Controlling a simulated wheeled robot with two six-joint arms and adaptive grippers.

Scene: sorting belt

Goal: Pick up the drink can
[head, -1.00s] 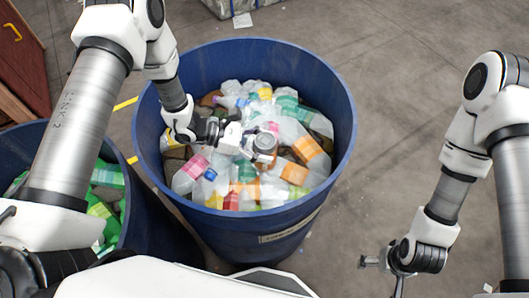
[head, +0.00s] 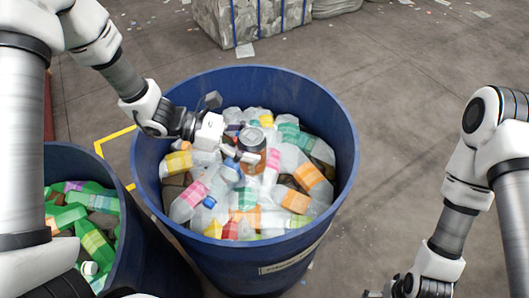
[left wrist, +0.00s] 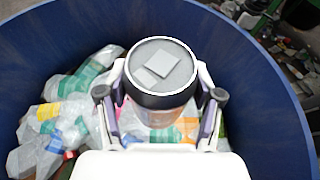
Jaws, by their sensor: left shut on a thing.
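The drink can (head: 251,150) is dark with an orange-brown side and a silver top. My left gripper (head: 240,152) is shut on it, above the bottles in the blue bin (head: 345,120). In the left wrist view the can (left wrist: 162,72) stands between the two fingers of my left gripper (left wrist: 161,98), its round top with a pale square facing the camera. Whether its base touches the bottles cannot be seen. My right gripper (head: 378,293) is at the bottom edge of the head view, mostly cut off, away from the bin.
The blue bin holds many clear bottles with coloured labels. A second blue bin (head: 118,262) with green bottles stands at the left. A wrapped bale (head: 250,18) is at the back. The floor at the right is open.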

